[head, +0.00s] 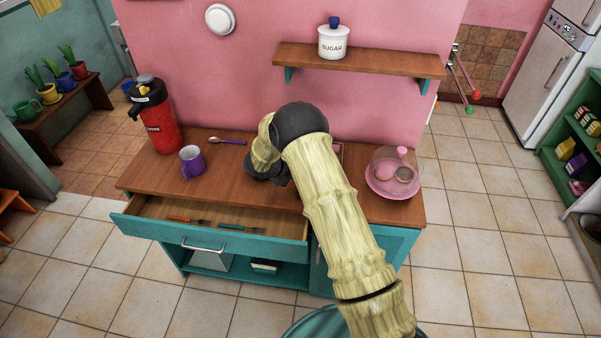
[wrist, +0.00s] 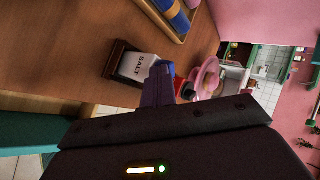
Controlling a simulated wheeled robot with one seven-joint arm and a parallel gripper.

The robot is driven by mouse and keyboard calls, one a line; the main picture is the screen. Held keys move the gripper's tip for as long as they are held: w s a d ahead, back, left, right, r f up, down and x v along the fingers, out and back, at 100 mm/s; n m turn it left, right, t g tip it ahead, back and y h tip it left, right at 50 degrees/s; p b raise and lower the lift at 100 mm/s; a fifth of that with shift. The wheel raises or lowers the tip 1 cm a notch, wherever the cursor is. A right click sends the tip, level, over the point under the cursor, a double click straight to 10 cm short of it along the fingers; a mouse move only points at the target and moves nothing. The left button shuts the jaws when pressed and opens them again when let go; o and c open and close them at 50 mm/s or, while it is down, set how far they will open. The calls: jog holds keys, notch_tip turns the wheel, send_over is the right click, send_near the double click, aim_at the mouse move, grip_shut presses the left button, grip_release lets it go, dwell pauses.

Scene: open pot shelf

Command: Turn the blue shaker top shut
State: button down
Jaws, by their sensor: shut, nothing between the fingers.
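The salt shaker (wrist: 138,66) shows in the wrist view, white with a SALT label, lying sideways in the rotated picture against a dark brown wooden piece (wrist: 118,58). Its blue top (wrist: 168,69) shows only in part behind my fingers. My gripper (wrist: 157,72) is shut and empty, its dark purple fingers overlapping the shaker's top end in the picture. I cannot tell whether they touch the top, or how far it is turned. In the head view my arm hides the shaker and my fingertips.
The counter (head: 225,172) holds a red dispenser (head: 163,128), a purple mug (head: 192,161), a spoon (head: 228,141) and a pink domed plate (head: 393,190). A drawer (head: 210,243) stands open in front. A shelf (head: 360,60) with a sugar jar (head: 333,43) hangs above.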

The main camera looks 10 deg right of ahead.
jog(key=shift+d+f, duration=0.1)
jog(key=shift+d, duration=0.2)
jog(key=shift+s, duration=0.1)
jog(key=shift+s+a+f, duration=0.1)
jog(key=shift+a, duration=0.45)
jog(key=a+f+b+v, duration=0.1)
jog(key=b+v, duration=0.2)
jog(key=v, duration=0.9)
jog(key=shift+a, duration=0.4)
